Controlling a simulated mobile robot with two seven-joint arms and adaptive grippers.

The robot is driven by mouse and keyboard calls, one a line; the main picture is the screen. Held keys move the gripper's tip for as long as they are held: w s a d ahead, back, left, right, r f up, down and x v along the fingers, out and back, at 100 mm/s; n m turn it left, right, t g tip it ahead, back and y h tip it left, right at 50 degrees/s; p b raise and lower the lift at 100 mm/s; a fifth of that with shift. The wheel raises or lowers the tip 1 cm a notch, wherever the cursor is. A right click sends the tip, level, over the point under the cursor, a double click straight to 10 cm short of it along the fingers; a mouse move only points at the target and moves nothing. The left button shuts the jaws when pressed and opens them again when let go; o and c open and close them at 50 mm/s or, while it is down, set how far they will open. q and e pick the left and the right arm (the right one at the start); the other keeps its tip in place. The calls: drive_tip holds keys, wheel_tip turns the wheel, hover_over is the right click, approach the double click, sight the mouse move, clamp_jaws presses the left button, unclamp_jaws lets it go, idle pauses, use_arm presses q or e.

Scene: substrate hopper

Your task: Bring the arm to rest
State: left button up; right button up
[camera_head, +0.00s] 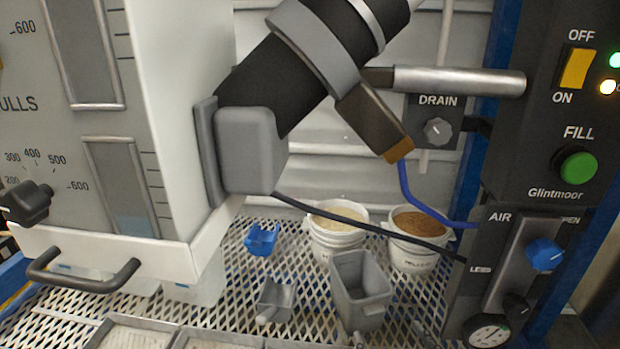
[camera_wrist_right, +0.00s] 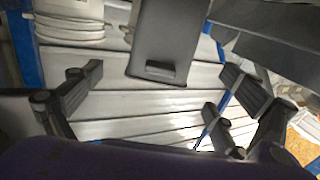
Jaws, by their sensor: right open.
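My right gripper (camera_wrist_right: 160,82) shows in the right wrist view with its dark fingers spread wide on the left and right. It is open, with nothing held between the fingers. A dark grey box-shaped part (camera_wrist_right: 170,38) is beyond the fingers at the top; I cannot tell whether it is near them. In the head view I cannot make out the right gripper clearly; only small greyish bits show at the bottom edge. My left gripper is in neither view.
A perforated metal shelf holds a grey bin (camera_head: 361,291), a grey scoop (camera_head: 276,299), a blue scoop (camera_head: 261,240) and two white buckets (camera_head: 336,240) (camera_head: 412,258). The hopper (camera_head: 175,120) stands left, with a handle (camera_head: 84,284). A control panel (camera_head: 540,160) stands right. A blue hose (camera_head: 407,190) hangs between.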

drive_tip(key=s+d+r+m+g+h+p, duration=0.15)
drive_tip(key=s+g+p, duration=0.35)
drive_tip(key=s+p, duration=1.25)
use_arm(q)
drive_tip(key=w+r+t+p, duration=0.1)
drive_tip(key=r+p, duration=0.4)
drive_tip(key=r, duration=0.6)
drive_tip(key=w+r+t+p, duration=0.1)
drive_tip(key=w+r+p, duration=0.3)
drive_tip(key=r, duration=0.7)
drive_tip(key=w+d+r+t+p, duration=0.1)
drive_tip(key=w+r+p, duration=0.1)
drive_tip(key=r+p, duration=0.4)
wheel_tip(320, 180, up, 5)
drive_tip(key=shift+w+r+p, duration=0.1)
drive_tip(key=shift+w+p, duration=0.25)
use_arm(e)
drive_tip(key=s+r+g, duration=0.1)
drive_tip(key=s+r, duration=0.4)
drive_tip(key=s, duration=0.5)
drive_tip(key=s+a+r+g+h, duration=0.1)
drive_tip(key=s+r+g, duration=0.1)
drive_tip(key=s+r, duration=0.4)
drive_tip(key=s, duration=0.4)
drive_tip(key=shift+m, duration=0.35)
drive_tip(key=shift+r+h, duration=0.1)
drive_tip(key=shift+h, duration=0.15)
